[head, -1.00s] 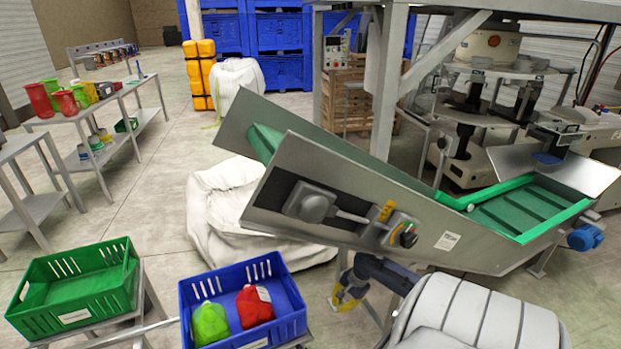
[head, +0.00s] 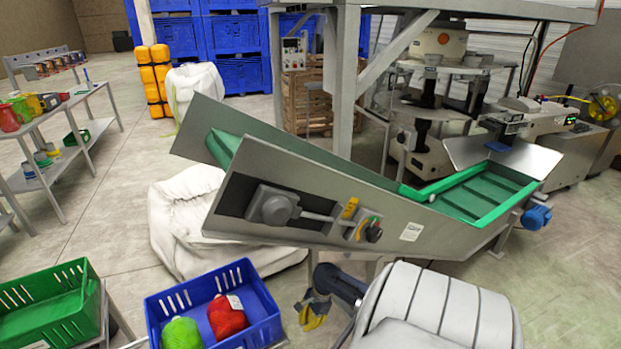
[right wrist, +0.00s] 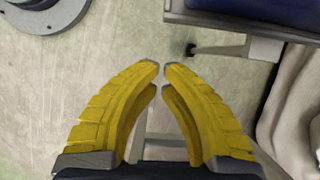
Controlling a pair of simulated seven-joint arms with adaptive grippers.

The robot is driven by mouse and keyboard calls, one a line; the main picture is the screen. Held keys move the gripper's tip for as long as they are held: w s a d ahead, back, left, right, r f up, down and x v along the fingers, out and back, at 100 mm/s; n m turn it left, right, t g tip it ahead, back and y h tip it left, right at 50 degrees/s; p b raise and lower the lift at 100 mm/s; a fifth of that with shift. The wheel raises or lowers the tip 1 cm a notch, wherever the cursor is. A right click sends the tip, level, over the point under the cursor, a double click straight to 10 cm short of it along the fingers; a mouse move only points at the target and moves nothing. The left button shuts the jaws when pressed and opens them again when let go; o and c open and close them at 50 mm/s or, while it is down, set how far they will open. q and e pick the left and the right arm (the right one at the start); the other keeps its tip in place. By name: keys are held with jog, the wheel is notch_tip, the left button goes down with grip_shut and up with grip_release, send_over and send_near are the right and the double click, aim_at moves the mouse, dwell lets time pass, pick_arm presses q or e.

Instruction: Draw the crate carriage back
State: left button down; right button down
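A blue crate (head: 262,318) with a green and a red net bag in it stands low at the bottom of the head view. A green crate (head: 88,290) stands to its left on a grey frame (head: 120,320). The carriage is mostly hidden below the crates and the picture edge. My right gripper (head: 313,312) hangs to the right of the blue crate, apart from it. In the right wrist view its yellow fingers (right wrist: 162,68) nearly meet at the tips, with nothing between them. A grey bar with a black end (right wrist: 225,46) lies beyond them. My left gripper is out of view.
A grey conveyor (head: 330,205) with a green belt stands above and behind my right gripper. A white sack (head: 175,225) sits behind the blue crate. A shelf table (head: 60,125) with cups stands at left. Open floor (head: 115,205) lies between.

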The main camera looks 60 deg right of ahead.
jog(key=shift+w+a+f, duration=0.35)
jog(key=shift+a+f, duration=0.1)
jog(key=shift+a, duration=0.3)
jog(key=shift+w+a+f, duration=0.4)
jog(key=shift+a, duration=0.4)
jog(key=shift+w+a+f, duration=0.35)
jog(key=shift+a+f, duration=0.1)
jog(key=shift+a, duration=0.3)
